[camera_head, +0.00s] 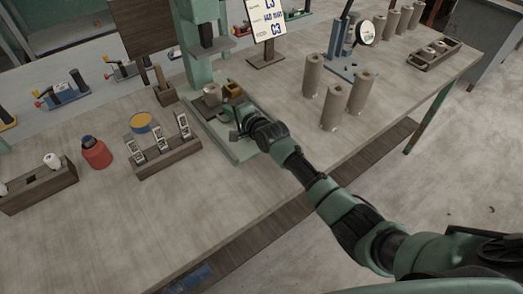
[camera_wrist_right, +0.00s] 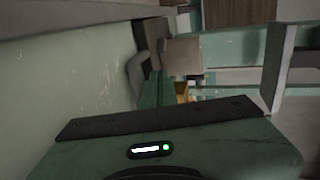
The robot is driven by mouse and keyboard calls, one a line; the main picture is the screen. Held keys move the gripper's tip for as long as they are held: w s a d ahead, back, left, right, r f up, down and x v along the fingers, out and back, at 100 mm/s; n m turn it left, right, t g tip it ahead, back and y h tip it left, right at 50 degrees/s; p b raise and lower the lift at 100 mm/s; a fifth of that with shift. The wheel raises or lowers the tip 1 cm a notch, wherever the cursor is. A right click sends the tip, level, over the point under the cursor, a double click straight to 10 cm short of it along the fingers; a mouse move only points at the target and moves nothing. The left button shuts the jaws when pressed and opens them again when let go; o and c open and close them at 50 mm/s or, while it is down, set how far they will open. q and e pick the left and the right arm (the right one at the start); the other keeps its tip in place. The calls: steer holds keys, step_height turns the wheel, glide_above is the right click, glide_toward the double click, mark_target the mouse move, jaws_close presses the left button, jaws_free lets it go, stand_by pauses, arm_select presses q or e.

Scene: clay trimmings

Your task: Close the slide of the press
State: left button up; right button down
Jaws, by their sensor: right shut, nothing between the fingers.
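The press (camera_head: 203,62) is a green column with a dark ram, standing at the back of the bench. Its flat pale green bed (camera_head: 240,153) reaches forward from the column. A short tan clay piece (camera_head: 212,94) and a small brass-coloured block (camera_head: 233,88) sit over the bed, in front of the column. My right gripper (camera_head: 236,118) is low over the bed, just in front of these, shut and empty. Its hand hides part of the bed and slide, so I cannot tell contact. The right wrist view shows a tan block (camera_wrist_right: 183,56) close ahead. My left gripper is out of view.
Several tan clay cylinders (camera_head: 335,104) stand right of the press. Left of it are a wooden holder with upright tags (camera_head: 165,158), a yellow-topped tin (camera_head: 142,123) and a red bottle (camera_head: 96,152). A sign (camera_head: 268,30) stands behind.

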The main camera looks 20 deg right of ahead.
mark_target(220, 102)
steer(key=x, duration=0.1)
steer(key=b+x, duration=0.1)
steer(key=x, duration=0.1)
steer(key=shift+w+r+b, duration=0.15)
steer(key=shift+r+b, duration=0.1)
steer(key=shift+b, duration=0.1)
steer(key=shift+w+a+r, duration=0.1)
steer(key=shift+w, duration=0.1)
steer(key=shift+r, duration=0.15)
